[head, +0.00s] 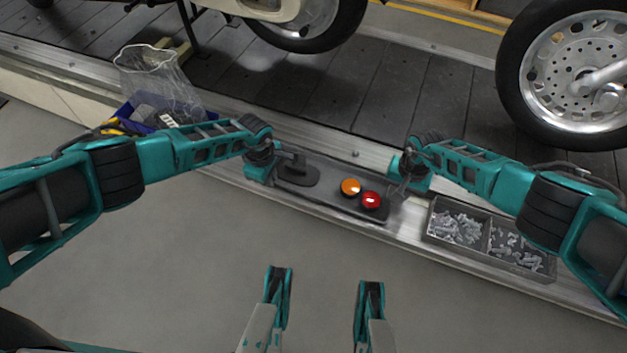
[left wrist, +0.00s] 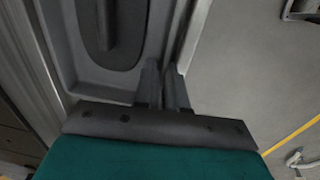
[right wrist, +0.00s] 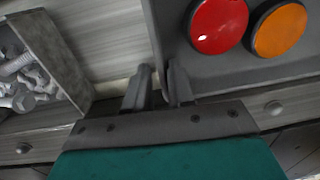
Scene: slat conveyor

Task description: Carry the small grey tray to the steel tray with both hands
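The small grey tray (head: 325,204) lies lengthwise along the metal ledge beside the conveyor. It carries a dark oval-based piece (head: 297,173), an orange round button (head: 351,187) and a red round button (head: 370,200). My left gripper (head: 277,160) is at the tray's left end; in the left wrist view its fingers (left wrist: 163,85) close on the tray wall. My right gripper (head: 402,182) is at the right end; in the right wrist view its fingers (right wrist: 160,85) sit on both sides of the wall.
A two-part bin (head: 487,238) of bolts stands right of the tray. The dark slat conveyor (head: 350,85) bears wheeled vehicles, with a wheel (head: 570,70) at right. The grey floor in front is clear.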

